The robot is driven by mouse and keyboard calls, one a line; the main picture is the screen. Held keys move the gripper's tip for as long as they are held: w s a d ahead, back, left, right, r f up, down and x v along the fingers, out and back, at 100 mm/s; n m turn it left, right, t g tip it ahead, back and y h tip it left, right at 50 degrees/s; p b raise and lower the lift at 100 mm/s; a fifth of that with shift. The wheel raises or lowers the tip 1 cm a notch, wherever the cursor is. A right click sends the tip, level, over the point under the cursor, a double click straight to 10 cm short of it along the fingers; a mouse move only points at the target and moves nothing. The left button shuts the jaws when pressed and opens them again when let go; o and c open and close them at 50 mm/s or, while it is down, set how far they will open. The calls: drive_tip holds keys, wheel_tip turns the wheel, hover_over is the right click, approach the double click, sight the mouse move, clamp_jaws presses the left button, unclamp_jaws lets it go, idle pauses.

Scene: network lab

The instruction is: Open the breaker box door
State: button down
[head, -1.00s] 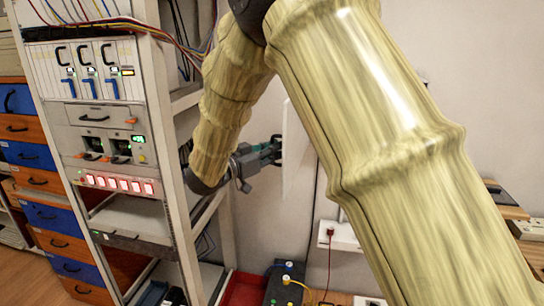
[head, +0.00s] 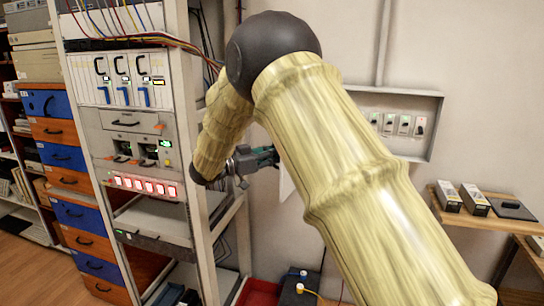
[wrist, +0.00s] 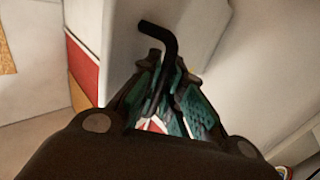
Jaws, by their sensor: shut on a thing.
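The breaker box (head: 437,118) is a grey recessed frame on the wall, with several breaker switches visible inside. Its white door (head: 285,183) is swung out from the box and mostly hidden behind my arm. My gripper (head: 264,157) is at the door's left side in the head view. In the wrist view, my gripper (wrist: 168,82) is shut on the door's dark bent handle (wrist: 161,38), which stands up between the green fingers. The white surface behind the handle appears to be the door. The hinge side is hidden.
A tall equipment rack (head: 178,110) with lit modules and cables stands close left of my gripper. A wooden shelf (head: 455,214) with small boxes stands at right. A red bin (head: 258,292) and dark equipment sit low below the arm.

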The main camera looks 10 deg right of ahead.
drive_tip(key=shift+d+r, duration=0.1)
drive_tip(key=shift+r, duration=0.05)
drive_tip(key=c, duration=1.5)
unclamp_jaws()
drive_tip(key=shift+c, duration=0.2)
drive_tip(key=v, duration=1.2)
